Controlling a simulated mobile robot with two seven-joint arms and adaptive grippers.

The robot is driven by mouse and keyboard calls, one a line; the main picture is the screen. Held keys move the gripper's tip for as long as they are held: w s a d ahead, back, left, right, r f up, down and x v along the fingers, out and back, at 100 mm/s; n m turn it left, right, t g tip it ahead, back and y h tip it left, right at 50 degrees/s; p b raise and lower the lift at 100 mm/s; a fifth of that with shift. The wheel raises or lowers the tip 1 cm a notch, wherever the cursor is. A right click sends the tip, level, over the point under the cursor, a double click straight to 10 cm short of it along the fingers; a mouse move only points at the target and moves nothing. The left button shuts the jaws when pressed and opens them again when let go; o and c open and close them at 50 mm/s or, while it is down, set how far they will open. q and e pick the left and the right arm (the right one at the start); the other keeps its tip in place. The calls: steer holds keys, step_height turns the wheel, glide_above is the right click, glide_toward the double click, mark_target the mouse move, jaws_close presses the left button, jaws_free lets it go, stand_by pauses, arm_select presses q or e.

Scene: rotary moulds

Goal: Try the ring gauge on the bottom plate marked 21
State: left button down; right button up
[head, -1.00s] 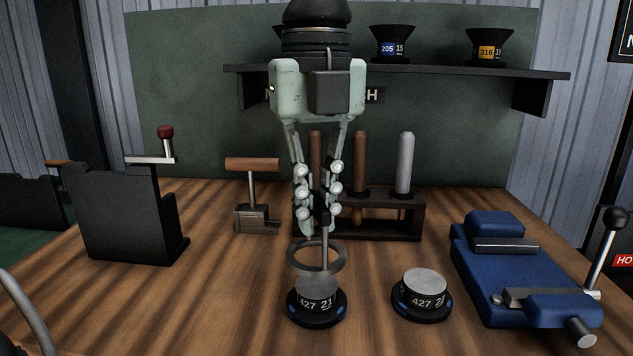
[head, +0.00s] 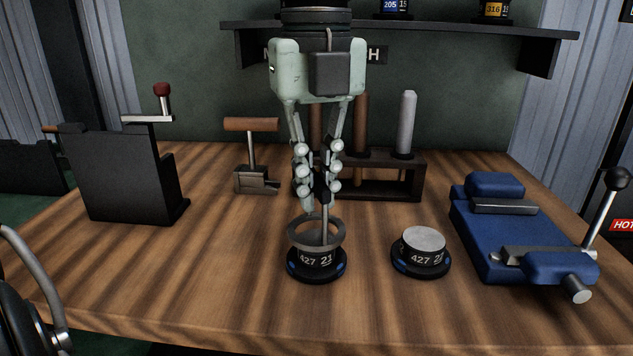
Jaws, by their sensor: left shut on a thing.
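My left gripper (head: 319,192), pointing down at the middle of the head view, is shut on the upright handle of the grey ring gauge (head: 342,236). The ring is level, right at the top of the bottom plate marked 427 21 (head: 320,262). It looks centred over the plate's round metal top, which shows through the opening. I cannot tell whether the ring is around the top or just above it. A similar plate marked 427 (head: 422,257), its last digit unclear, stands to the right, apart from the ring. My right gripper is out of view.
A blue vise-like fixture (head: 520,240) with a lever stands at right. Behind my gripper are a dark rack (head: 405,188) with upright rods and a wooden-handled tool (head: 256,180). A black box (head: 120,175) with a red-knobbed crank is at left.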

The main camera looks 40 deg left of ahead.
mark_target(316, 176)
arm_select(q)
steer(key=shift+b, duration=0.55)
stand_by(1.2)
steer(key=shift+f+b, duration=1.8)
stand_by(1.7)
steer(key=shift+r, duration=0.1)
stand_by(0.4)
steer(key=shift+r+p, duration=2.45)
steer(key=shift+r, duration=1.15)
